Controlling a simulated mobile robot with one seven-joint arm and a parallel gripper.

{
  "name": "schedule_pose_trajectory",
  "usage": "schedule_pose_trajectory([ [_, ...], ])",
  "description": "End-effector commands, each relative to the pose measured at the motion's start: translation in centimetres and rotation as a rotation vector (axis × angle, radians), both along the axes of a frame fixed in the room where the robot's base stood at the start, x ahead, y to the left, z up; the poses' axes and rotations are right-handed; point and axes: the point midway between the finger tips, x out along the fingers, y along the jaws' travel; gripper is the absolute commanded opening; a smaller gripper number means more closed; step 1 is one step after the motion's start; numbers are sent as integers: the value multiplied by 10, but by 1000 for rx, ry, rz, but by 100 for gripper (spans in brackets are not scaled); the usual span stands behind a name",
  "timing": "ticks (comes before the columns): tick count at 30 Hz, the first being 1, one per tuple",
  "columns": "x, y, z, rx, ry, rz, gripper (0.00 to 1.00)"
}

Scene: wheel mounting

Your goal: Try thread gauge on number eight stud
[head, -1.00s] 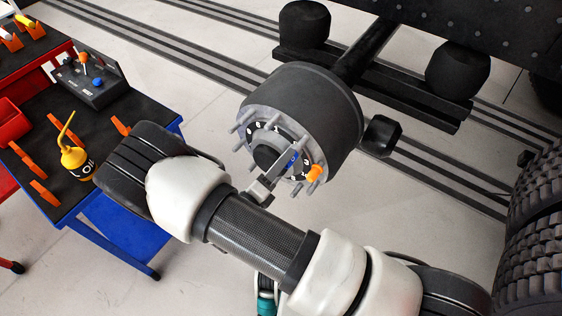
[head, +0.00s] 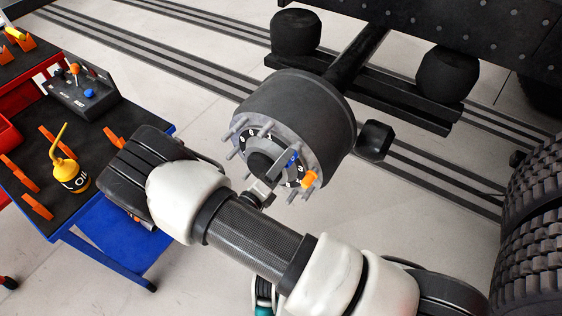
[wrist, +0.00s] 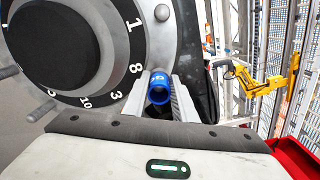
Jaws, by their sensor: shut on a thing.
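The thread gauge (wrist: 158,88) is a short blue cylinder, with its open round end toward the wrist camera. My gripper (wrist: 160,104) is shut on it. The gauge is over the hub's outer flange beside the printed 8 on the black number ring (wrist: 137,68). In the head view, the blue gauge (head: 292,158) shows at the face of the dark hub (head: 305,115). The number eight stud is not visible behind the gauge, so I cannot tell whether the gauge touches it or sits on it. A bare stud (wrist: 162,13) stands near the 1.
An orange piece (head: 309,179) sits on a stud low on the hub. Several bare studs stick out around the flange. Large tyres (head: 530,220) stand at right.

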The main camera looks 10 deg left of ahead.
Motion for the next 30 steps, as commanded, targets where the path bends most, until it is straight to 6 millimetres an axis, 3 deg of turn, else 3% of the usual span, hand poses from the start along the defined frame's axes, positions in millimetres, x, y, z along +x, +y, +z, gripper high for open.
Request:
schedule_pose_trajectory([
  [30,21,-9,0,1,0,0,0],
])
